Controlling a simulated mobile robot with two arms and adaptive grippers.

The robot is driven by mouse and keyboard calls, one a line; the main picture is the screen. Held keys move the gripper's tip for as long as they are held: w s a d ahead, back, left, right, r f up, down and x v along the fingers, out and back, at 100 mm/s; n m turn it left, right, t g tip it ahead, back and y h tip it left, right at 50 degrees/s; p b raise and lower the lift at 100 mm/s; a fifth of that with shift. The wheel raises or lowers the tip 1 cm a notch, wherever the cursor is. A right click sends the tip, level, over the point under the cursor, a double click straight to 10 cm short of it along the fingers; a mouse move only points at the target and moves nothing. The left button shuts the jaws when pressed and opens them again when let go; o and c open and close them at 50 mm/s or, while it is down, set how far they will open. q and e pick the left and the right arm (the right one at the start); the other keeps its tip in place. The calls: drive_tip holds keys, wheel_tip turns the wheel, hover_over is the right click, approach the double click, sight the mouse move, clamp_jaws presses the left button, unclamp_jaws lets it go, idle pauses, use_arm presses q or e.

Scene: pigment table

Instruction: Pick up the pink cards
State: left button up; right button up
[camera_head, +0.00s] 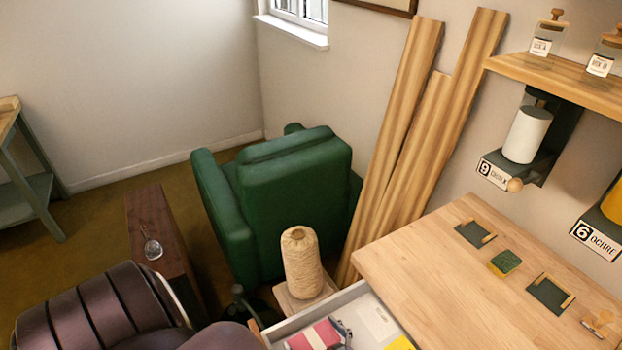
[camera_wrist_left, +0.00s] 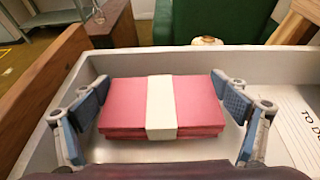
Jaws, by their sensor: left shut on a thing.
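The pink cards (camera_wrist_left: 190,105) are a stack bound by a white band, inside an open grey drawer (camera_wrist_left: 285,65) in the left wrist view. They also show at the bottom of the head view (camera_head: 300,342), in the drawer (camera_head: 345,297) under the table. My left gripper (camera_wrist_left: 162,92) has its blue-padded fingers on the left and right sides of the stack and is shut on it. Its finger shows beside the cards in the head view (camera_head: 343,328). I cannot tell whether the stack is clear of the drawer floor. My right gripper is out of view.
A white "TO DO" sheet (camera_wrist_left: 292,112) lies to the right in the drawer, with a yellow piece (camera_head: 400,343) nearby. A twine cone (camera_head: 301,262) and a green armchair (camera_head: 295,185) stand behind the drawer. The wooden tabletop (camera_head: 430,265) is at the right.

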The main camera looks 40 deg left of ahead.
sight(311, 334)
use_arm(q)
wheel_tip(311, 334, up, 6)
drive_tip(key=p, duration=0.4)
drive_tip(key=shift+r+p, duration=0.15)
drive_tip(key=shift+p, duration=0.25)
drive_tip(key=shift+w+r+b, duration=0.1)
drive_tip(key=shift+r+b, duration=0.15)
drive_tip(key=shift+b, duration=0.25)
wheel_tip(311, 334, up, 10)
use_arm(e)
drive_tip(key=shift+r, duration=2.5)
